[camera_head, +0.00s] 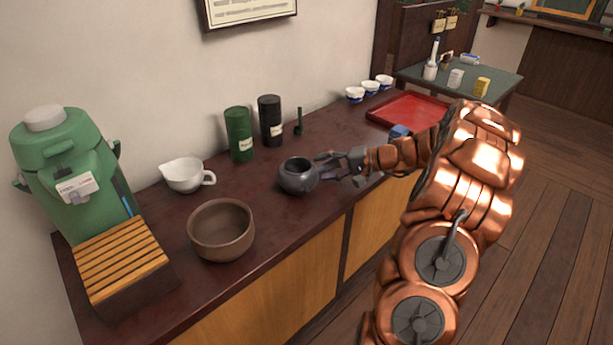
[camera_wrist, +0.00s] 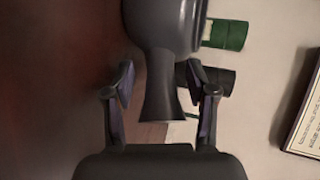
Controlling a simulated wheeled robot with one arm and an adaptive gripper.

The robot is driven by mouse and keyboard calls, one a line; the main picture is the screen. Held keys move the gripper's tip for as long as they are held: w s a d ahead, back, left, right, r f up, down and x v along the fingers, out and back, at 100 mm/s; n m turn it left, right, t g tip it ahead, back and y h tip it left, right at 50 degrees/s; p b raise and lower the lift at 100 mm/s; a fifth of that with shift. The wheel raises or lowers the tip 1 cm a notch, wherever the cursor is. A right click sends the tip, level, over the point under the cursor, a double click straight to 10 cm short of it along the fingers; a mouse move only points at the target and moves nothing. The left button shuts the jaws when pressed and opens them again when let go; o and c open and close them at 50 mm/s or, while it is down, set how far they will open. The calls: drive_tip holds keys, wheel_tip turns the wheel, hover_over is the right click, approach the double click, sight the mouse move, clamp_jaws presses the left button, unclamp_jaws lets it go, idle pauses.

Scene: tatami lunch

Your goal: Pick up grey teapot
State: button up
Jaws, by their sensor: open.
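The grey teapot (camera_head: 296,177) stands upright on the dark counter (camera_head: 262,208), near its front edge. It is round and dark grey, with an open top. My gripper (camera_head: 337,167) is just right of the teapot, level with it, with its fingers pointing left towards it. In the wrist view, the teapot's body (camera_wrist: 168,22) fills the top, and its flared handle (camera_wrist: 163,95) reaches down between the two fingertips of my gripper (camera_wrist: 164,90). The fingers are spread, with a gap on both sides of the handle, so they are around it and not closed on it.
Behind the teapot stand a green canister (camera_head: 239,134) and a black canister (camera_head: 270,121). A brown bowl (camera_head: 221,230), a white pouring bowl (camera_head: 186,174) and a green dispenser (camera_head: 75,170) are to the left. A red tray (camera_head: 411,110) and white-blue cups (camera_head: 370,88) are at the right.

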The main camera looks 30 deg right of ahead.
drive_tip(key=shift+c, duration=0.3)
clamp_jaws()
idle(0.4)
